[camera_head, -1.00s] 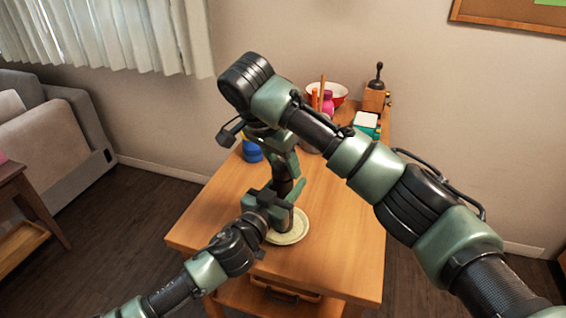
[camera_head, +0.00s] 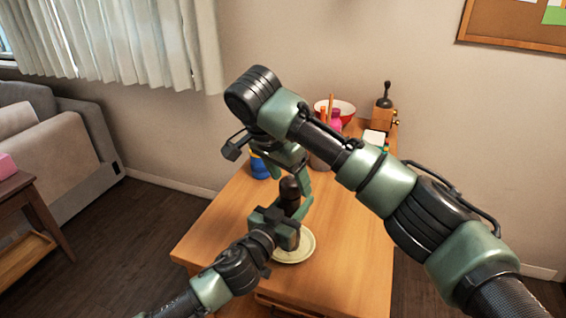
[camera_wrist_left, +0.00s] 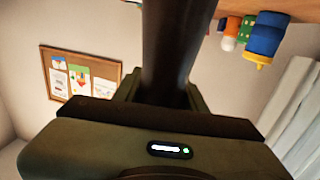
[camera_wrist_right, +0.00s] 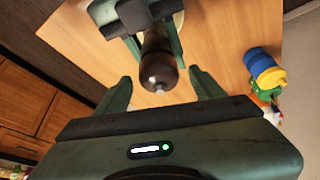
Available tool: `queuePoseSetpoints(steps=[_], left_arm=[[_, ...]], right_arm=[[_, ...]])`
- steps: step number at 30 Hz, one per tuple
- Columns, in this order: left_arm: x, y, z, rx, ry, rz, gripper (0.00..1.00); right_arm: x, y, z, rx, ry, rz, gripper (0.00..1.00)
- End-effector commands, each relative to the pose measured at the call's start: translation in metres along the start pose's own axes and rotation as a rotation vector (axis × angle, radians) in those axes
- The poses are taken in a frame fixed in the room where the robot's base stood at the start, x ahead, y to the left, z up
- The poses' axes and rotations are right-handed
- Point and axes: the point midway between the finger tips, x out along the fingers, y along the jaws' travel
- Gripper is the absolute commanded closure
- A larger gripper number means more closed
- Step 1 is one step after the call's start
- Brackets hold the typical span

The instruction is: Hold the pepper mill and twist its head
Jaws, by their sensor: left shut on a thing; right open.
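The dark brown pepper mill (camera_head: 291,190) stands upright over a pale plate (camera_head: 302,254) on the wooden table. My left gripper (camera_head: 285,226) is shut around its lower body, coming in from the left. In the left wrist view the mill's dark shaft (camera_wrist_left: 168,50) rises between the fingers. My right gripper (camera_head: 294,186) points down from above and is open. In the right wrist view the mill's rounded head with a small silver knob (camera_wrist_right: 158,70) lies between the spread fingers (camera_wrist_right: 160,92), with gaps on both sides.
A blue and yellow item (camera_head: 260,167) stands near the table's left edge. At the back are a red and white bowl (camera_head: 335,110), a pink item and a wooden grinder (camera_head: 384,114). The right half of the table (camera_head: 355,240) is clear.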

Motion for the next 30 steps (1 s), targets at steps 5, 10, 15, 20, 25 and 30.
queuePoseSetpoints(steps=[5, 10, 15, 20, 25, 30], left_arm=[[0.000, 0.000, 0.000, 0.000, 0.000, 0.000, 1.00], [0.000, 0.000, 0.000, 0.000, 0.000, 0.000, 1.00], [0.000, 0.000, 0.000, 0.000, 0.000, 0.000, 1.00], [0.000, 0.000, 0.000, 0.000, 0.000, 0.000, 1.00], [0.000, 0.000, 0.000, 0.000, 0.000, 0.000, 1.00], [0.000, 0.000, 0.000, 0.000, 0.000, 0.000, 0.37]], right_arm=[[-0.038, 0.000, -0.003, 0.002, 0.009, -0.003, 0.31], [-0.074, -0.001, -0.001, 0.001, 0.006, -0.002, 0.31], [-0.098, 0.000, -0.001, 0.001, 0.004, -0.001, 0.31], [-0.107, 0.000, 0.000, 0.001, 0.001, 0.000, 0.31], [-0.108, 0.000, 0.000, 0.001, 0.000, 0.000, 0.31], [-0.108, 0.000, 0.000, 0.000, 0.000, 0.000, 0.31]])
